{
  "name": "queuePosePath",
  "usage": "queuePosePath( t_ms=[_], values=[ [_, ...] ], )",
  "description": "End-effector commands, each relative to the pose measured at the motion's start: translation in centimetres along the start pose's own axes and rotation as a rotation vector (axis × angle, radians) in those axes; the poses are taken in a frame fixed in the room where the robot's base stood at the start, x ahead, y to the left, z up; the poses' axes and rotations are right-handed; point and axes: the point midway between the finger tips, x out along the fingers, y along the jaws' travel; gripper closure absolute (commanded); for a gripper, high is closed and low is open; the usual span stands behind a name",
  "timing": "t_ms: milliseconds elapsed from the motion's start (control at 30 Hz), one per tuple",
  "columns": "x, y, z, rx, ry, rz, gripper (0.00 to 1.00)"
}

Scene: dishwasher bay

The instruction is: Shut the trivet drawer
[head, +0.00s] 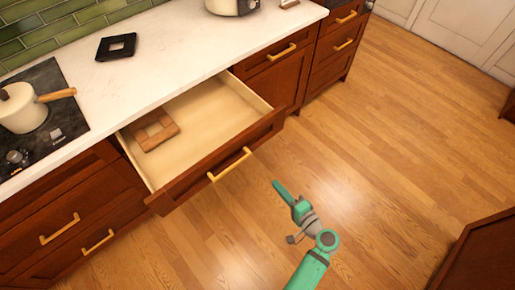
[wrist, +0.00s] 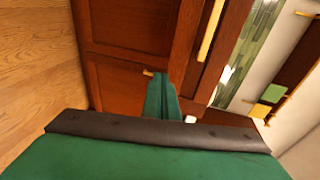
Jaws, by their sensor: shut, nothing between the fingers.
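The trivet drawer (head: 222,171) stands pulled out from under the white counter in the head view. Its front is dark reddish wood with a brass bar handle (head: 229,164). A brown wooden trivet (head: 156,131) lies inside at the left. My gripper (head: 276,184) is to the right of the drawer front and apart from it, over the floor, with its green fingers together and nothing held. In the wrist view my shut fingers (wrist: 163,80) point towards reddish wood fronts; which front is the drawer's I cannot tell.
The counter (head: 160,68) carries a black square trivet (head: 116,46), a cream pot (head: 24,108) on the hob and a light appliance at the back. Closed cabinets stand either side of the drawer. The wood floor (head: 385,130) is clear around my arm; a dark wood piece (head: 482,255) stands at lower right.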

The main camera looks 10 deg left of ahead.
Motion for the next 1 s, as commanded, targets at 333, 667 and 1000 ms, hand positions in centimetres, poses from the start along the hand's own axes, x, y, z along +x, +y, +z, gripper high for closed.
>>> queuePosePath(
  t_ms=[333, 667, 1000],
  values=[
    [0.4, -6.4, -2.8, 0.019, -0.119, -0.204, 1.0],
    [4.8, -7.4, -2.1, 0.018, -0.124, -0.205, 1.0],
    [10.8, -8.7, -1.3, 0.018, -0.124, -0.205, 1.0]
  ],
)
